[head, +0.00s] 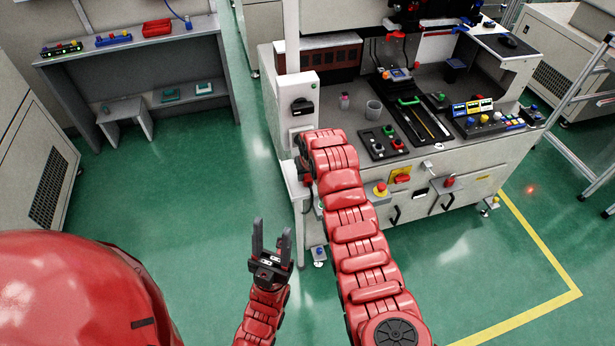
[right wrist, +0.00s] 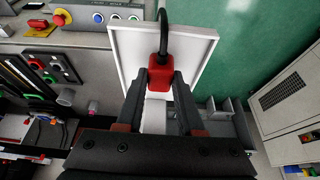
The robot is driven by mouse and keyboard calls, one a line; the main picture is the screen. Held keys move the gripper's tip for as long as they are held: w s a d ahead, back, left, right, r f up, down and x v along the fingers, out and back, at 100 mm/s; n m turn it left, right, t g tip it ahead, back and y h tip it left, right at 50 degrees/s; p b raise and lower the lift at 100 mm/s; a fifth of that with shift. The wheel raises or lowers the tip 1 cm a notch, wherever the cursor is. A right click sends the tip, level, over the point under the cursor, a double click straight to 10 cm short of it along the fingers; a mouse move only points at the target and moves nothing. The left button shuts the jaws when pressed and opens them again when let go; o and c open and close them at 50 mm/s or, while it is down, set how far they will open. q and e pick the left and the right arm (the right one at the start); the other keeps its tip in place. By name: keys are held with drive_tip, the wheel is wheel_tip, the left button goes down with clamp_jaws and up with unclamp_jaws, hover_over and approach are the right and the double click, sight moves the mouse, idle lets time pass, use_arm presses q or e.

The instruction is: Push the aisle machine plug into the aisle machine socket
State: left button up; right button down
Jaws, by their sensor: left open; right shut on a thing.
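The red aisle machine plug (right wrist: 158,72), with a black cable at its far end, sits between the fingers of my right gripper (right wrist: 160,86), which is shut on it. A white upright box (head: 298,88) there carries a black socket-like fitting (head: 302,106), just above my right wrist. I cannot tell whether the plug touches any socket. My left gripper (head: 271,245) is open and empty above the green floor, lower left of the machine.
A white shelf (right wrist: 125,45) lies beyond the plug in the right wrist view. The machine's worktop (head: 350,122) holds button boxes and a cup (head: 373,109). A grey bench (head: 130,52) stands at the upper left. Green floor between is clear.

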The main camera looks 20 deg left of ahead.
sight(307, 181)
drive_tip(key=shift+r+b, duration=0.35)
drive_tip(key=shift+b+v, duration=0.75)
drive_tip(key=shift+v, duration=0.3)
drive_tip(key=s, duration=0.2)
drive_tip(key=s+b, duration=0.1)
drive_tip(key=shift+s+d+r, duration=0.15)
drive_tip(key=shift+s+d, duration=0.25)
drive_tip(key=s+d+r+p, duration=0.1)
drive_tip(key=s+d+p, duration=0.2)
drive_tip(key=s+p, duration=0.5)
drive_tip(key=shift+s+r+p, duration=0.2)
drive_tip(key=shift+s+p, duration=0.2)
drive_tip(key=shift+s, duration=1.15)
